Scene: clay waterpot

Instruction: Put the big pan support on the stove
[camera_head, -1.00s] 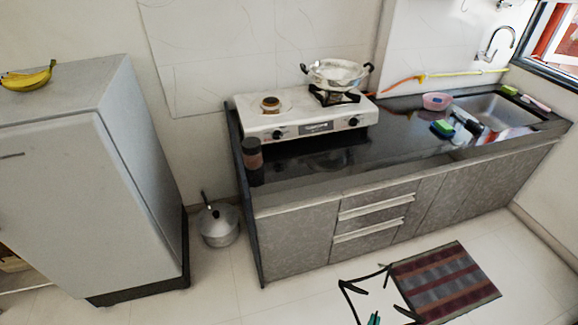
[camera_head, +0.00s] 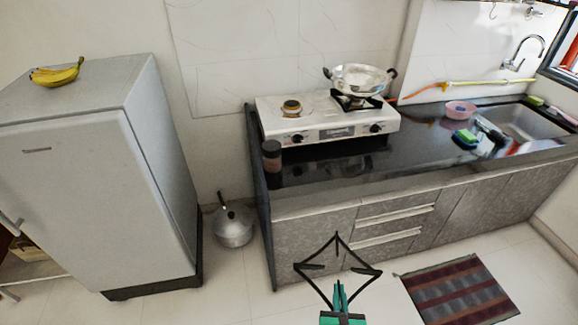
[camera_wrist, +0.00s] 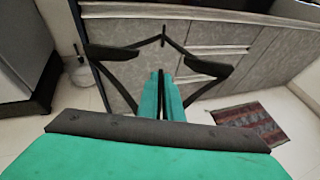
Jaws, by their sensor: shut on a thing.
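The big pan support (camera_head: 366,269) is a black, four-sided metal frame with inward prongs. My gripper (camera_head: 340,292), with green fingers, is shut on its near side and holds it in the air in front of the cabinets. The wrist view also shows the support (camera_wrist: 206,69) beyond the green fingertips of my gripper (camera_wrist: 161,85). The white two-burner stove (camera_head: 310,133) stands on the counter, behind and above the support. Its left burner (camera_head: 291,107) is bare. Its right burner carries another black support (camera_head: 372,103) under a metal pan (camera_head: 358,79).
A dark jar (camera_head: 272,160) stands at the counter's left front, near the stove. The black counter (camera_head: 345,165) has clear room before the stove. A fridge (camera_head: 150,190) stands left, a metal pot (camera_head: 233,228) on the floor. A pink bowl (camera_head: 460,109) sits right.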

